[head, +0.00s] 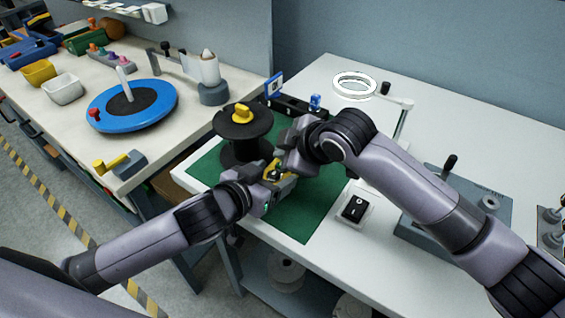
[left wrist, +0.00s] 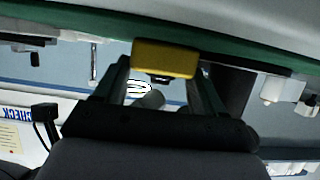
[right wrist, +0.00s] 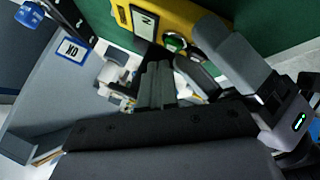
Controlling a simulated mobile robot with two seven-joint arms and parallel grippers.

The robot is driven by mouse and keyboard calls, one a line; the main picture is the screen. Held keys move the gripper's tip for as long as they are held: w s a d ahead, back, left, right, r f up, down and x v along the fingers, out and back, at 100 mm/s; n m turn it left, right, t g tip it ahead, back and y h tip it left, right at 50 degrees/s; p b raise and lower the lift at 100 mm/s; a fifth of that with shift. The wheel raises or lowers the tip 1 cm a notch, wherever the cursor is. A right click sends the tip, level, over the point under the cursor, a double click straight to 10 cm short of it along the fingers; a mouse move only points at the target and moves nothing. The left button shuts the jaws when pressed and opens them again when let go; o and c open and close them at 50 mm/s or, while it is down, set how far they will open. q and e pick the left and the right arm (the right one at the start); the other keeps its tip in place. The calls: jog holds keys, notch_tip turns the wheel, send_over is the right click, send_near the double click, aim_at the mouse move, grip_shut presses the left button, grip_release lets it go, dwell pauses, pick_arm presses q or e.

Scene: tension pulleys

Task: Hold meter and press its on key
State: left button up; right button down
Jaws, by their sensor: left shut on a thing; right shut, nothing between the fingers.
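The yellow meter (head: 271,167) is held above the green mat. In the right wrist view the meter (right wrist: 193,14) shows its face, with a small display and a round green-ringed key (right wrist: 174,42). My left gripper (head: 276,178) is shut on the meter; in the left wrist view the meter (left wrist: 165,59) sits between the two fingertips. My right gripper (head: 287,162) is shut and empty, close to the meter. In the right wrist view its closed fingertips (right wrist: 158,68) are just short of the key in the picture; I cannot tell whether they touch it.
A black spool with a yellow knob (head: 243,115) stands behind the grippers on the green mat (head: 310,205). A switch box (head: 354,207), a ring lamp (head: 354,86) and a grey plate device (head: 480,205) are on the white table to the right. A blue turntable (head: 155,96) is on the left bench.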

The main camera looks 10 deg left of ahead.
jog(key=shift+f, duration=0.1)
jog(key=shift+f, duration=0.35)
jog(key=shift+f, duration=0.45)
dwell(0.9)
jog(key=shift+r, duration=0.9)
jog(key=shift+r, duration=2.5)
